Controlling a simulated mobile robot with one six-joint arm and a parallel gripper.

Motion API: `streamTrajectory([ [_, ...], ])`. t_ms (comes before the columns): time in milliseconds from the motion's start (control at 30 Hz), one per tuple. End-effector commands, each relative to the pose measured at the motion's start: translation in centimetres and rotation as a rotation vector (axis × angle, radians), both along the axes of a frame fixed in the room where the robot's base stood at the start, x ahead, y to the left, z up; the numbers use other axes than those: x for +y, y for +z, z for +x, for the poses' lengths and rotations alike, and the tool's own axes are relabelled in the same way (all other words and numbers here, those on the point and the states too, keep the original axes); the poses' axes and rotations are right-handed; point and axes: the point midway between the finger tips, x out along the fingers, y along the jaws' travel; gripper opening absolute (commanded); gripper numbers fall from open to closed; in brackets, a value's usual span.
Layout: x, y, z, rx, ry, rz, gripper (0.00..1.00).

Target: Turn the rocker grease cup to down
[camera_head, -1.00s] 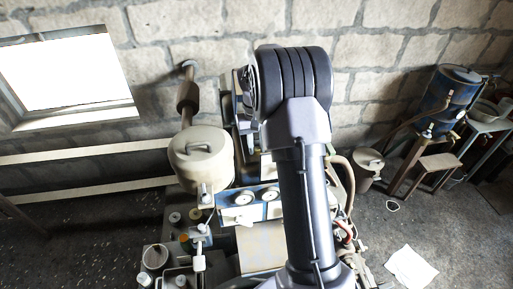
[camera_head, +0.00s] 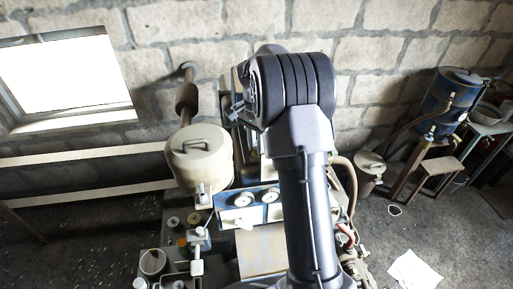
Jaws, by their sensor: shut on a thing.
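My arm (camera_head: 303,190) rises through the middle of the head view and bends at a thick dark joint (camera_head: 292,87) in front of the machine. A small dark part of my wrist shows at the left edge of that joint. My gripper's fingertips are hidden behind the arm. I cannot pick out the rocker grease cup; that part of the engine is covered by my arm. The engine (camera_head: 262,252) shows on both sides of the arm, with a blue panel carrying white round parts (camera_head: 243,198).
A large beige pot-shaped vessel (camera_head: 200,160) with a handled lid stands left of my arm, with a brown pipe (camera_head: 187,95) behind it. A stone wall is close behind. A blue drum (camera_head: 447,100) and wooden stand (camera_head: 432,165) are at the right. Paper (camera_head: 412,270) lies on open floor.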

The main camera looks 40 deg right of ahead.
Motion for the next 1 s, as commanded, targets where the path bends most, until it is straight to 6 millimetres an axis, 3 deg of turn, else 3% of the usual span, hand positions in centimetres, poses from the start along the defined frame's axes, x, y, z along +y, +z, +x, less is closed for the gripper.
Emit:
streamTrajectory([
  [500, -0.09, 0.12, 0.09, -0.005, -0.354, -0.002, 0.00],
  [1000, -0.10, 0.20, 0.09, -0.004, -0.443, -0.001, 0.00],
])
